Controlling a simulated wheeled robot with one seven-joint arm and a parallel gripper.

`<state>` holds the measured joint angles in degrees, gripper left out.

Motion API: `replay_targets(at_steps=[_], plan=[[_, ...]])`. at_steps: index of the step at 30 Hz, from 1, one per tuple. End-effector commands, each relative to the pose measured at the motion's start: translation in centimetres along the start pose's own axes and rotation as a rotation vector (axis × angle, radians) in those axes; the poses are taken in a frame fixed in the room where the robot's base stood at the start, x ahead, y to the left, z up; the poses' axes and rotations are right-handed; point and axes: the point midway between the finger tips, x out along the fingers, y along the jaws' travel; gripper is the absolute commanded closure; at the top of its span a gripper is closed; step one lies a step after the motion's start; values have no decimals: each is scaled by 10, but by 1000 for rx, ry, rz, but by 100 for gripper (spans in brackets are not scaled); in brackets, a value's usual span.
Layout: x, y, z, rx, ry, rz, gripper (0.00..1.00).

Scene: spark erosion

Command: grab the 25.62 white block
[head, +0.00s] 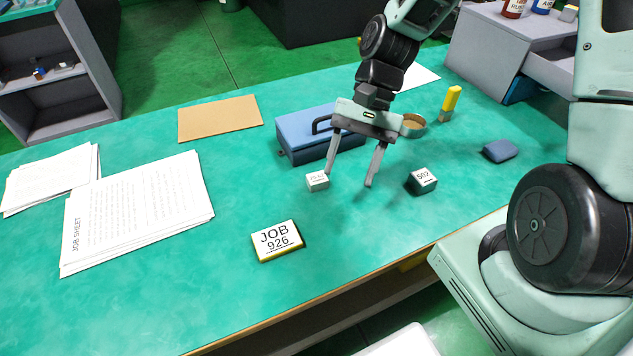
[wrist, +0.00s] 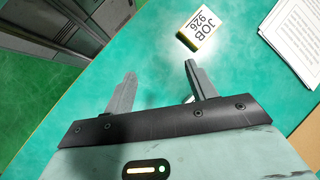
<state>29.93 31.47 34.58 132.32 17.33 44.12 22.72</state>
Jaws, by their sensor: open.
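A small white block (head: 317,182) with a printed label sits on the green bench top in the head view; its print is too small to read surely. My gripper (head: 349,179) is open and points down, with nothing between its fingers. Its left finger is right beside the white block, overlapping its right edge in the picture; I cannot tell whether they touch. In the wrist view my gripper (wrist: 160,69) shows both fingers spread, and the white block is not clearly visible there.
A dark green block marked 502 (head: 423,182) sits right of my gripper. A JOB 926 block (head: 277,240) lies nearer the front. A blue box with a handle (head: 300,141), a round tin (head: 413,126) and a yellow object (head: 451,100) stand behind. Papers (head: 140,210) lie left.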

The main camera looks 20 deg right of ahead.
Motion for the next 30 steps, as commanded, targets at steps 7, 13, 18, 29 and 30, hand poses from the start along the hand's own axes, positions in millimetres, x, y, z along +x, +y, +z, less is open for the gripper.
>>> replay_targets(at_steps=[7,13,18,29,30], plan=[[-18,33,-74,452,-223,-349,44],[-38,59,-113,673,-364,-576,44],[-47,71,-126,749,-422,-667,44],[-6,31,-121,758,-435,-677,44],[0,25,-120,758,-434,-678,44]])
